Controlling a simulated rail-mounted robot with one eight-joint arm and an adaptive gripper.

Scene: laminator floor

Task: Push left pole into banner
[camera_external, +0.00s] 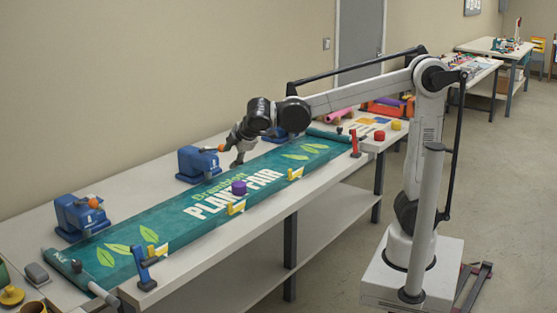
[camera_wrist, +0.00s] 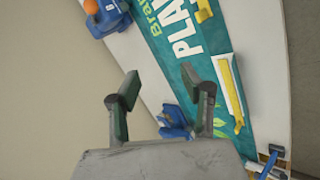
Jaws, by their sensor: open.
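The teal banner (camera_external: 150,235) with "PLANT FAIR" lettering lies flat along the bench; part of it shows in the wrist view (camera_wrist: 185,45). At its near-left end a rolled teal edge (camera_external: 68,266) lies across the bench, and a grey pole end (camera_external: 105,293) sticks out of its front end. How deep the pole sits is hidden. I cannot make out the pole in the wrist view. My gripper (camera_external: 240,157) hangs over the back edge of the banner, right of the middle blue machine, far from the left pole. Its fingers are apart and empty in the wrist view (camera_wrist: 166,88).
Blue machines (camera_external: 78,217) (camera_external: 198,163) stand along the back edge. A purple knob (camera_external: 238,188) and yellow clips (camera_external: 237,208) sit on the banner. A blue post (camera_external: 145,270) and red post (camera_external: 355,143) stand at the front edge. Small items (camera_external: 12,296) crowd the near-left corner.

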